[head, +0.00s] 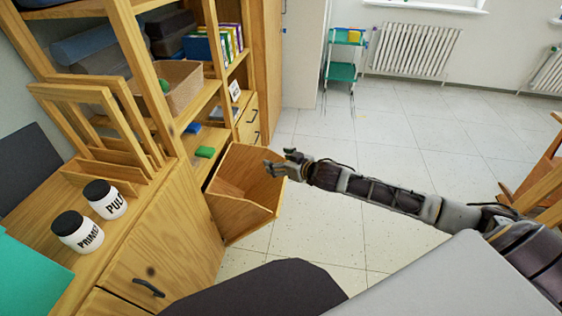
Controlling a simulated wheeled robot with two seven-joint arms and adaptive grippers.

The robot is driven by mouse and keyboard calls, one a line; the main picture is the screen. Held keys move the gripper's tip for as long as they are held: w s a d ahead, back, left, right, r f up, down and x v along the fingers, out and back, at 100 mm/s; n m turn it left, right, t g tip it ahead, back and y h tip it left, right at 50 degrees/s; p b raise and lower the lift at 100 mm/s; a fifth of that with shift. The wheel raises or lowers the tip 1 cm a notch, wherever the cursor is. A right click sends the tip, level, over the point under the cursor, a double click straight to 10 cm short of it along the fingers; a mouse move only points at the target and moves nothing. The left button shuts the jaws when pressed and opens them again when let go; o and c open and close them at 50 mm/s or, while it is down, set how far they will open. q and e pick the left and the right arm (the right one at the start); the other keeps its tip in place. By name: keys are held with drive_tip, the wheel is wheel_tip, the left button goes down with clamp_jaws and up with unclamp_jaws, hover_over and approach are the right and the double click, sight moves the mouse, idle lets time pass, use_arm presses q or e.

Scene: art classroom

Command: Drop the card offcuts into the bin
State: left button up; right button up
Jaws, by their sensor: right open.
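A wooden open-topped box (251,220) juts out from the shelf unit beside the cabinet. It may be the bin or a pulled-out compartment; I cannot tell which. Its visible inside looks empty, though part of the bottom is hidden. My right gripper (277,162) is open and empty, with its fingers over or beside the box's right rim in this view. I cannot tell its height above the rim. No card offcuts can be made out for certain. My left gripper is not in view.
A wooden cabinet (165,250) at left bears a jar marked PRIMER (78,233), another jar (106,200) and wooden frames (100,125). A teal trolley (342,72) stands far back. The tiled floor (390,150) is mostly clear.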

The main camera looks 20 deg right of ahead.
drive_tip(key=shift+s+d+r, duration=0.1)
drive_tip(key=shift+s+r, duration=0.15)
drive_tip(key=shift+s, duration=0.2)
drive_tip(key=shift+n, duration=0.3)
idle(1.1)
